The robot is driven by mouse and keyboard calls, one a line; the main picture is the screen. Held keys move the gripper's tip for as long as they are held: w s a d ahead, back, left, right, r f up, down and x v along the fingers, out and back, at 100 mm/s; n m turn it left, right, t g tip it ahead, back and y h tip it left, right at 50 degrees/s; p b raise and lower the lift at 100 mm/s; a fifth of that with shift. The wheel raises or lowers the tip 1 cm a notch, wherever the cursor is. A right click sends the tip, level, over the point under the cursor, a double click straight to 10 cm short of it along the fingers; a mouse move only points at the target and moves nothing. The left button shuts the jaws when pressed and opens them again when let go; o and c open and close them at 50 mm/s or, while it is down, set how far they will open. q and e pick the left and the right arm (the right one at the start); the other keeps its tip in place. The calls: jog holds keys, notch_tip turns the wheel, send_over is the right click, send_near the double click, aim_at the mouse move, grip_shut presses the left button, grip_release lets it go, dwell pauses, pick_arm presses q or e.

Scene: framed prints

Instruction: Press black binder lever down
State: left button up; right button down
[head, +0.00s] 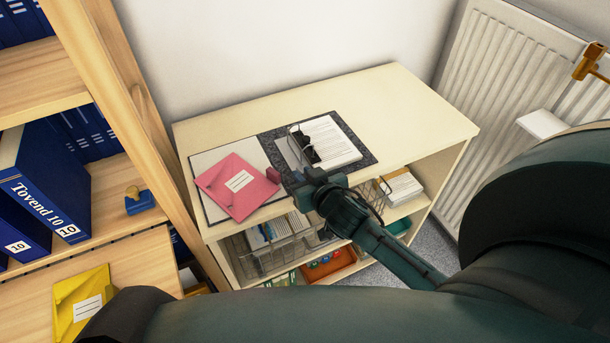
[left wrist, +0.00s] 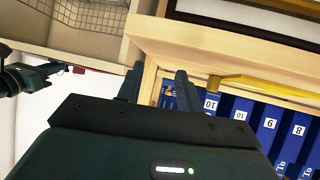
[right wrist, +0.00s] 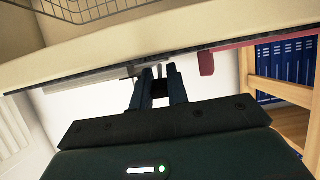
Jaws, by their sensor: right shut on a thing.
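The open black binder (head: 365,158) lies on top of a low cream cabinet. A stack of white paper (head: 330,141) is on its right half, beside the black ring mechanism (head: 303,146). My right gripper (head: 311,178) is at the binder's front edge, at the near end of the mechanism, and hides the lever there. In the right wrist view, my right gripper (right wrist: 160,74) is shut on a small dark piece, which looks like the lever. My left gripper (left wrist: 155,82) is open and empty, away from the binder.
The cabinet top (head: 425,115) is clear at right. A wooden shelf with blue binders (head: 50,185) stands at left, a radiator (head: 500,70) at right.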

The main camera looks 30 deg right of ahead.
jog(key=c, duration=1.4)
grip_release()
jog(key=shift+o, duration=0.2)
jog(key=v, duration=1.3)
jog(key=shift+s+a, duration=0.1)
jog(key=shift+a, duration=0.05)
